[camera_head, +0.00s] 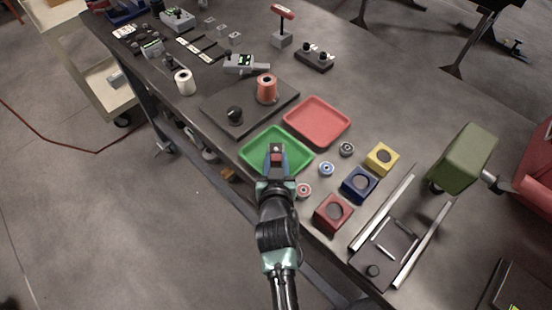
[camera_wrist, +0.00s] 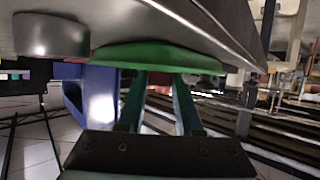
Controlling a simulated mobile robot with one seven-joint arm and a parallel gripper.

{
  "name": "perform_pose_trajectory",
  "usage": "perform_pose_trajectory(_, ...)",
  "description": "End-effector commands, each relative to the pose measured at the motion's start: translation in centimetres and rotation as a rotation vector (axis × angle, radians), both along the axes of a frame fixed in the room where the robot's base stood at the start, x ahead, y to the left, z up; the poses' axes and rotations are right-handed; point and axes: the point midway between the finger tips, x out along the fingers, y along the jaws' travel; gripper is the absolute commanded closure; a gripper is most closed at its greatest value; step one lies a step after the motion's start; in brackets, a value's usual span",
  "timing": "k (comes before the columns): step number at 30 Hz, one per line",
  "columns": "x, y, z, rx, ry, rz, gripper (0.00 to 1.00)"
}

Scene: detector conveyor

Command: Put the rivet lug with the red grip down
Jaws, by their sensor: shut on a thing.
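My gripper (camera_head: 276,152) is over the green tray (camera_head: 252,151), near the middle of the table's front edge. It is shut on a small grey piece with a red spot (camera_head: 277,148), which I take for the rivet lug with the red grip. Most of that piece is hidden between the fingers. I cannot tell whether it touches the tray. In the wrist view the two teal fingers of my gripper (camera_wrist: 160,80) reach towards the green tray (camera_wrist: 155,56), and the held piece does not show clearly.
A red tray (camera_head: 317,121) lies behind the green one. Small round pieces (camera_head: 326,169) and red (camera_head: 333,213), blue (camera_head: 360,184) and yellow (camera_head: 382,158) blocks stand to the right. A dark plate with an orange spool (camera_head: 266,88) is behind left.

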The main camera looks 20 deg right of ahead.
Motion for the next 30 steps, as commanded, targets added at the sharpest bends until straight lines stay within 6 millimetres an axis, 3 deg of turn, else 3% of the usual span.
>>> perform_pose_trajectory(1, 0.0, 0.0, -0.3, -0.001, -0.002, 0.0, 1.0)
perform_pose_trajectory(2, 0.0, 0.0, -0.3, 0.0, 0.0, 0.0, 0.64)
perform_pose_trajectory(7, 0.0, 0.0, -0.2, 0.0, 0.001, 0.0, 0.35)
perform_pose_trajectory(19, -0.1, 0.1, 0.3, 0.0, 0.001, 0.0, 0.35)
perform_pose_trajectory(30, -5.4, 2.5, 2.4, 0.002, 0.002, 0.0, 0.35)
